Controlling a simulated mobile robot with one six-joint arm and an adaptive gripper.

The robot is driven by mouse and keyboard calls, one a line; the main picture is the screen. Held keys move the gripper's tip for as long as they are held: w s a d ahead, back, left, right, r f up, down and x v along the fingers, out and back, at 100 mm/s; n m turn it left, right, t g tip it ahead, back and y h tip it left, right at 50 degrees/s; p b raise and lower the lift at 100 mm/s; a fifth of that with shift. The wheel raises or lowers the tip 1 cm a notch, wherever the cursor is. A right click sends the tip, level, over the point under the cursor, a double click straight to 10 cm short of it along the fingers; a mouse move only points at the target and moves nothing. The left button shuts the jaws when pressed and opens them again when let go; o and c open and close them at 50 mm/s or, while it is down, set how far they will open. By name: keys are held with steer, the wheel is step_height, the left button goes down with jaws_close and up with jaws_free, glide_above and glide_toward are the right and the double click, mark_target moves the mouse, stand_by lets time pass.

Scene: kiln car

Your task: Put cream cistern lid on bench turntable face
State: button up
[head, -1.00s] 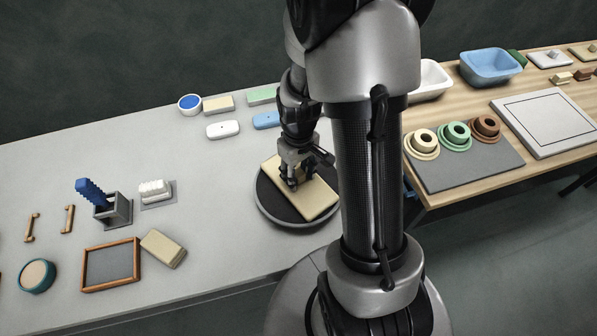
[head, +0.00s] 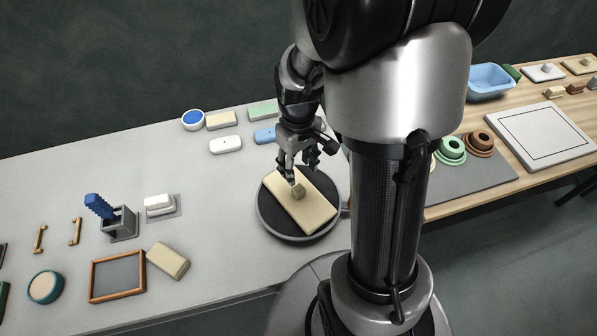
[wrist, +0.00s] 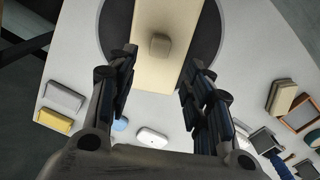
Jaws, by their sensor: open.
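The cream cistern lid (head: 307,212) is a flat rectangular slab with a small knob on top. It lies on the dark round turntable face (head: 272,219) on the grey bench, and its corners reach near or over the disc's rim. In the wrist view the lid (wrist: 178,74) and its knob stand beyond the fingers, with dark turntable (wrist: 118,25) on both sides. My gripper (head: 298,178) is open and empty, just above the lid and apart from the knob.
Small white, blue, green and cream blocks and a round blue-topped pot (head: 193,120) stand behind the turntable. A wood-framed slate (head: 117,276), a cream block (head: 168,261) and a brush holder (head: 119,223) are at left. A wooden table (head: 520,150) with rings and basin is at right.

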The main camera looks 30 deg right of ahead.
steer(key=s+a+r+t, duration=0.1)
steer(key=s+a+r, duration=0.2)
steer(key=r, duration=0.3)
steer(key=s+a+r+t, duration=0.2)
steer(key=s+a+r, duration=0.2)
steer(key=s+r, duration=0.2)
steer(key=s+a+r+m+t, duration=0.1)
steer(key=s+a+r, duration=0.2)
steer(key=r, duration=0.3)
steer(key=shift+s+a+r+t, duration=0.3)
steer(key=shift+s+a+r, duration=0.1)
steer(key=shift+s, duration=0.4)
steer(key=shift+d, duration=0.15)
